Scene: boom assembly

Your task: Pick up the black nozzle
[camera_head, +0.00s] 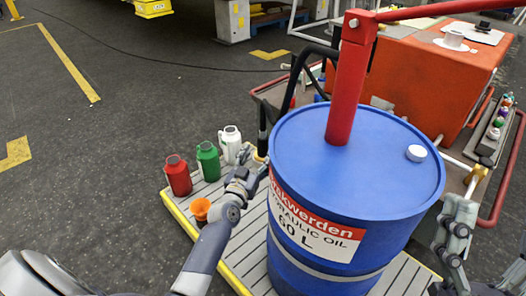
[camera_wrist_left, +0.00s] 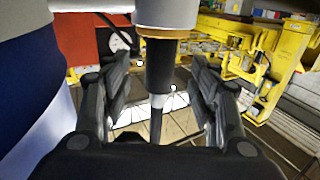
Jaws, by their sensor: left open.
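The black nozzle (camera_wrist_left: 159,68) hangs upright in the left wrist view, with a brass ring above it and a thin grey and black spout below. My left gripper (camera_wrist_left: 161,80) is open, one finger on each side of the nozzle, with gaps showing on both sides. In the head view my left gripper (camera_head: 250,170) is beside the left side of the blue drum, and the nozzle there is mostly hidden by the hand. My right gripper (camera_head: 455,232) is at the right of the drum; its jaw state is unclear.
The blue drum (camera_head: 300,262) with a red pump post (camera_head: 347,85) stands on a slatted pallet (camera_head: 255,232). Red (camera_head: 178,178), green (camera_head: 208,162) and white (camera_head: 230,142) bottles and an orange funnel (camera_head: 200,208) stand at left. An orange machine (camera_head: 430,75) is behind.

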